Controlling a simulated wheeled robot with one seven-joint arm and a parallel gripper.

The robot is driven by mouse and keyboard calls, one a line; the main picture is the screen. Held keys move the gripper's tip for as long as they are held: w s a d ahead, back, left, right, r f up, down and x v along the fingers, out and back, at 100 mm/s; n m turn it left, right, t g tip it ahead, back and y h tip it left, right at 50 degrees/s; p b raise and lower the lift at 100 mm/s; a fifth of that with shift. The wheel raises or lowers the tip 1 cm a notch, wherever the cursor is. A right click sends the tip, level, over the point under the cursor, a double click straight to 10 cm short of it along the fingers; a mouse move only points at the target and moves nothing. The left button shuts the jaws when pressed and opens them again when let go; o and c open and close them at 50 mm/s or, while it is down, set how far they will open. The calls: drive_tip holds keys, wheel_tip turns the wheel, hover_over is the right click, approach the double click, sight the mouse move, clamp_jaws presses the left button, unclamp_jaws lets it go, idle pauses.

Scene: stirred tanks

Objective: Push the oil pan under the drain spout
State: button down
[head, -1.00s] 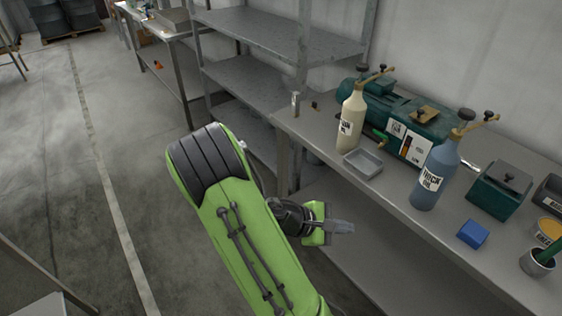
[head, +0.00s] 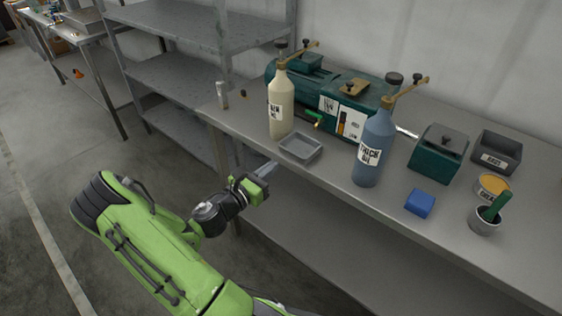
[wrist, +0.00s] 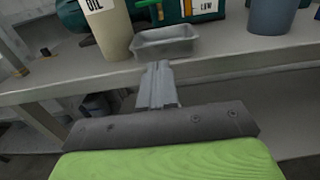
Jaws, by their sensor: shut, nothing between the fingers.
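The oil pan is a small grey open tray (head: 301,149) near the front edge of the bench, between the cream bottle and the blue bottle. It also shows in the wrist view (wrist: 165,43), just beyond my fingertips. The drain spout (head: 314,120), with a green handle and brass tip, sticks out from the front of the green gear housing (head: 340,100). The pan sits in front of the spout, apart from it. My gripper (head: 268,169) is shut and empty, in front of the bench edge and short of the pan. In the wrist view its fingers (wrist: 158,70) point toward the pan.
A cream bottle (head: 281,105) stands left of the pan and a blue thick oil bottle (head: 373,148) right of it. A blue block (head: 420,202), a small pot (head: 485,220) and a green box (head: 438,152) are farther right. Metal shelving (head: 170,68) stands left.

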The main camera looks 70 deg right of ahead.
sight(289, 153)
drive_tip(key=b+x, duration=0.1)
drive_tip(key=x, duration=0.4)
drive_tip(key=shift+s+d, duration=0.15)
drive_tip(key=shift+s+d+r+p, duration=0.15)
drive_tip(key=shift+d+p, duration=0.1)
drive_tip(key=shift+p, duration=0.15)
drive_tip(key=p+x, duration=0.3)
drive_tip(key=x, duration=0.1)
drive_tip(key=shift+s+d+r, duration=0.1)
drive_tip(key=shift+d, duration=0.2)
drive_tip(key=shift+s+d+f, duration=0.2)
drive_tip(key=shift+d, duration=0.25)
drive_tip(key=shift+w, duration=0.1)
